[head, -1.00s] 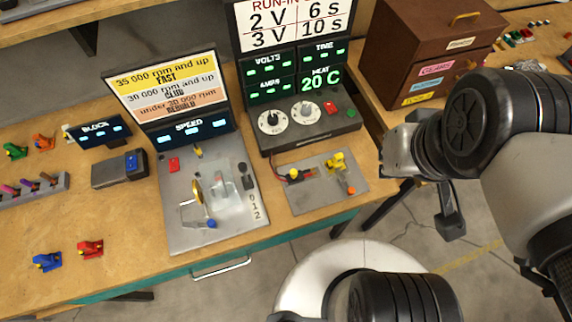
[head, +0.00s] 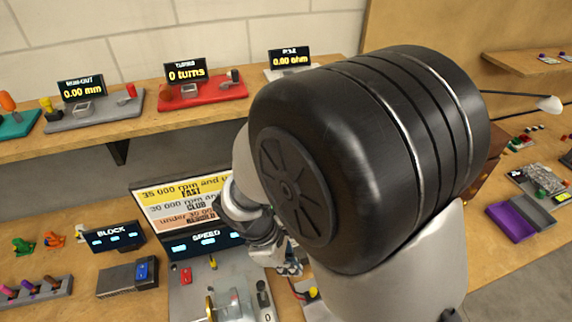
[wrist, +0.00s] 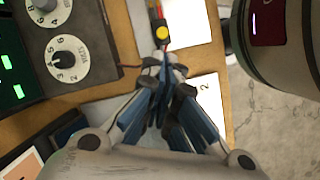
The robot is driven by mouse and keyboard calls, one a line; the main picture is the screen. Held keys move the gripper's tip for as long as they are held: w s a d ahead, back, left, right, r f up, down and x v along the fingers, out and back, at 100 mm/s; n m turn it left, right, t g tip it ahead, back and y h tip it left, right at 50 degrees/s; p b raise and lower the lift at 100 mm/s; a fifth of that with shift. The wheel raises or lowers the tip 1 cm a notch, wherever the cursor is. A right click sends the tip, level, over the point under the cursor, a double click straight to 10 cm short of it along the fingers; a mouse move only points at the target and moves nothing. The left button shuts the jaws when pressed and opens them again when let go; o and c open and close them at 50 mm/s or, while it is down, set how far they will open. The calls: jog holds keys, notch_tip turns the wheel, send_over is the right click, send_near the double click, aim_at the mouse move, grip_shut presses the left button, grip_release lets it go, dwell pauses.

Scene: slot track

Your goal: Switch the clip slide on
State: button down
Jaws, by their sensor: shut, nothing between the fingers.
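A small red and black piece with a yellow top (wrist: 160,30) is on a pale plate (wrist: 190,20) just ahead of my fingers in the wrist view. I cannot tell for sure whether it is the clip slide. In the head view its yellow top (head: 313,293) shows at the edge of my arm, which hides most of that plate. My gripper (wrist: 166,75) is shut and empty, with its fingertips close to the piece; contact cannot be told. In the head view my gripper (head: 290,268) is small and partly hidden, right of the speed station's plate (head: 180,300).
The dial box (wrist: 75,75) stands left of my fingers in the wrist view. The speed display (head: 205,242) and block display (head: 112,237) stand on the bench. A red switch (head: 186,275) is on the speed plate. Several test stations line the shelf above.

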jog(key=a+f+n, duration=0.1)
jog(key=a+f, duration=0.1)
jog(key=f, duration=0.1)
jog(key=shift+s+n+h, duration=0.1)
jog(key=shift+n+h, duration=0.2)
jog(key=shift+n, duration=0.1)
jog(key=b, duration=0.4)
send_near(308, 291)
jog(key=f, duration=0.2)
jog(key=s+f, duration=0.1)
jog(key=f, duration=0.2)
jog(key=shift+d, duration=0.1)
jog(key=d, duration=0.1)
jog(key=w+d, duration=0.1)
jog(key=d, duration=0.1)
jog(key=shift+d, duration=0.3)
jog(key=shift+a, duration=0.1)
jog(key=shift+r, duration=0.1)
